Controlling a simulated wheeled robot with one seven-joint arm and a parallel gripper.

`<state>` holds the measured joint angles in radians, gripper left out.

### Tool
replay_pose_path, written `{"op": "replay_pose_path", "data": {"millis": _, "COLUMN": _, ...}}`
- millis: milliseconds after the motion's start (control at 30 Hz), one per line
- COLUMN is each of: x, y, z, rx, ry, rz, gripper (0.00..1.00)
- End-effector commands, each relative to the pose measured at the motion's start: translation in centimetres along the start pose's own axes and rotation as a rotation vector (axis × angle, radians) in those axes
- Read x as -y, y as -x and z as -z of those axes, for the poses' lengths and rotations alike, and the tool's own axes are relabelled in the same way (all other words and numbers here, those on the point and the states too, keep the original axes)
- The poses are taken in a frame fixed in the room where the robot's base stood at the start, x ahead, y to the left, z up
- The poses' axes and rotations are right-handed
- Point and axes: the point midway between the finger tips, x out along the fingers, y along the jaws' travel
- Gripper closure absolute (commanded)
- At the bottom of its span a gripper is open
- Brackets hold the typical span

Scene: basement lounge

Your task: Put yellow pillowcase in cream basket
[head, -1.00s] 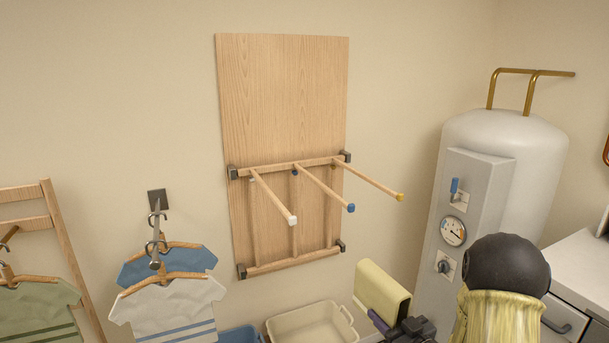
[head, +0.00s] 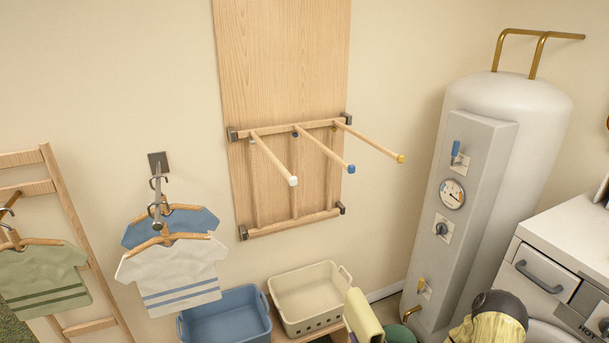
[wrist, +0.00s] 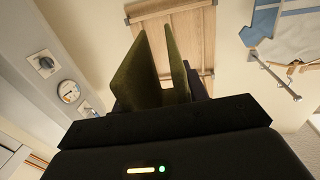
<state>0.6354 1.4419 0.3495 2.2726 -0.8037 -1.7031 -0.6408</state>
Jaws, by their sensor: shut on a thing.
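The yellow pillowcase (head: 362,318) hangs folded at the lower edge of the head view, to the right of the cream basket and in front of it. In the wrist view the pillowcase (wrist: 142,75) looks dark olive and stands up as two flaps between my gripper's jaws. My gripper (wrist: 163,100) is shut on it; in the head view the gripper is out of frame below. The cream basket (head: 312,322) stands on a low wooden surface against the wall, and the inside that shows looks empty.
A blue basket (head: 222,322) stands left of the cream one. A wall rack (head: 293,180) with three pegs juts out above. Shirts (head: 180,272) hang at left. A white boiler (head: 500,190) and a white appliance (head: 560,260) stand at right.

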Motion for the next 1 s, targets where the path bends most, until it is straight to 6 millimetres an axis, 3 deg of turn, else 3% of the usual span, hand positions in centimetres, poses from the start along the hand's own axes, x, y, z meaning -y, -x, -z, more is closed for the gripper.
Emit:
{"op": "replay_pose_path", "data": {"millis": 100, "x": 0.6, "y": 0.7, "z": -1.9, "rx": 0.003, "ry": -0.008, "rz": -0.062, "gripper": 0.81}}
{"op": "replay_pose_path", "data": {"millis": 400, "x": 1.7, "y": 2.0, "z": -5.2, "rx": 0.002, "ry": -0.006, "rz": -0.221, "gripper": 0.81}}
{"op": "replay_pose_path", "data": {"millis": 1000, "x": 2.0, "y": 2.4, "z": -5.9, "rx": 0.000, "ry": 0.003, "rz": -0.270, "gripper": 0.81}}
